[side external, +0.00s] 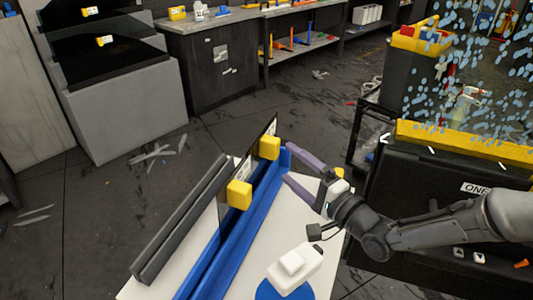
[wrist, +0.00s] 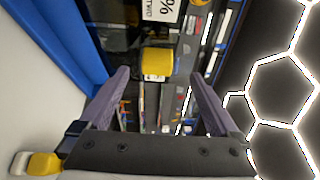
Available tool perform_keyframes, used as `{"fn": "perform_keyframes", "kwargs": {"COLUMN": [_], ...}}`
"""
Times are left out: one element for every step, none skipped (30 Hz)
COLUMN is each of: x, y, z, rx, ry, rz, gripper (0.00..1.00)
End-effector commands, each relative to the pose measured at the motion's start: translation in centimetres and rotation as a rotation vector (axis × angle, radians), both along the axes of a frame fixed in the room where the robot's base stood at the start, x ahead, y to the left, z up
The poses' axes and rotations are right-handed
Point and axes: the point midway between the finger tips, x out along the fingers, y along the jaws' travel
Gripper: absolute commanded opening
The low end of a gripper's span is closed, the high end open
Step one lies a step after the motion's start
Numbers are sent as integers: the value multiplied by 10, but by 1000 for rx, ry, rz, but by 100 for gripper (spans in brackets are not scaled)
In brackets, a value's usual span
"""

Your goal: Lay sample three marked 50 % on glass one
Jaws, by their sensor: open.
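My gripper (side external: 288,162) is open, its two purple fingers pointing at the far yellow grip block (side external: 269,147) of a dark film sample standing in the blue rack. In the wrist view the yellow block (wrist: 157,63) sits ahead, between the open fingertips (wrist: 160,76), not clasped. A second sample with a yellow block (side external: 239,194) stands nearer in the rack. The glass (side external: 470,80), covered in water drops, stands at the right above a dark stand marked ONE (side external: 475,188).
The blue rack (side external: 235,235) and a grey rail (side external: 180,220) lie on a white table (side external: 300,215). A white tool (side external: 294,265) is near the front. A yellow ledge (side external: 465,142) runs below the glass. A yellow bin (side external: 422,38) stands beside it.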

Motion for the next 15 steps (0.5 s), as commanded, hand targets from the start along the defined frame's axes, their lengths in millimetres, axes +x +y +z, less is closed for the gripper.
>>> {"fn": "perform_keyframes", "kwargs": {"x": [6,8,10,12,12,14,15,16,18,21,24,28,31,34,38], "y": [4,6,7,8,9,10,11,12,14,16,18,21,24,27,30], "z": [0,0,1,1,1,1,1,0,0,0,0,-2,-2,-2,-3], "rx": [0,0,0,0,-1,-1,-1,-1,-1,-1,0,-1,-1,0,-1], "ry": [0,0,0,-1,-1,-1,-1,0,0,-1,-1,-1,-1,-1,-1], "rz": [0,0,0,0,0,-1,-1,-1,-1,-1,-1,-1,-1,-1,-1], "gripper": [98,98,98,98,98,98,98,98,98,98,98,98,98,98,98]}}
